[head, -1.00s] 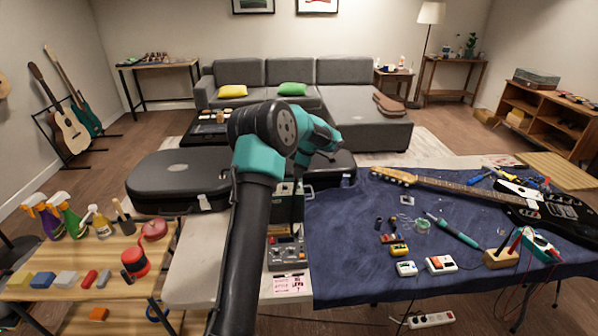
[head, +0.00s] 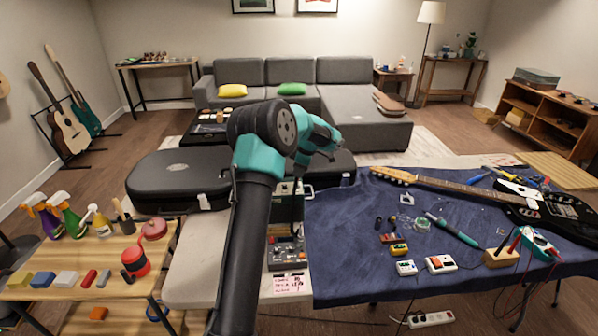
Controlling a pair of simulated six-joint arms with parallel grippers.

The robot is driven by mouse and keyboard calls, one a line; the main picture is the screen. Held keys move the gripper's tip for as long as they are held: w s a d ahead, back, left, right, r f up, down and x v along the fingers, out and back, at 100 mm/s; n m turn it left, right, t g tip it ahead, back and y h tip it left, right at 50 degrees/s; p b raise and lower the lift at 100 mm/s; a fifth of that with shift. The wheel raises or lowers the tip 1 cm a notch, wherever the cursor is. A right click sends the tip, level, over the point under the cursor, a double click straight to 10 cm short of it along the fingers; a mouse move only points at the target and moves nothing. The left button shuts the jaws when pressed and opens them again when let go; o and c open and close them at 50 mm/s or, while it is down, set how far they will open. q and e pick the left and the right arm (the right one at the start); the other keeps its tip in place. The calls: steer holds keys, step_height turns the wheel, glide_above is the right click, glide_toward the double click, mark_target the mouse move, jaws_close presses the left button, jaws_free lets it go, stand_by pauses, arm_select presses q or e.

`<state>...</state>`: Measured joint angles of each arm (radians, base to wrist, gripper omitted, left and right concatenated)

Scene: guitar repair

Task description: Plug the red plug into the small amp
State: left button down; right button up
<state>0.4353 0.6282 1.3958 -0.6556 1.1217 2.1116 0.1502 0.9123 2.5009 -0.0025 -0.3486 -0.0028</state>
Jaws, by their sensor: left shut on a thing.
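My left arm rises from the bottom middle of the head view and bends over at the top. Its gripper (head: 297,188) points down over a dark green box with a pale panel (head: 287,214), which looks like the small amp. The gripper is small and dark here and partly behind my arm. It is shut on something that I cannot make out. I cannot see the red plug clearly, nor whether anything touches the amp's socket. My right gripper does not show.
A pedal unit (head: 287,254) and a pink note (head: 289,284) lie in front of the amp. A black case (head: 178,180) is to the left. The blue cloth (head: 340,240) on the right carries a guitar (head: 545,207), pedals and a soldering iron (head: 453,231). A wooden table (head: 75,277) holds bottles.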

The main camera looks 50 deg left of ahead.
arm_select(q)
steer(key=shift+f, duration=1.15)
stand_by(0.6)
steer(key=c, duration=1.1)
jaws_free()
steer(key=shift+o, duration=0.6)
steer(key=o, duration=0.3)
steer(key=shift+r, duration=0.1)
steer(key=shift+r, duration=3.9)
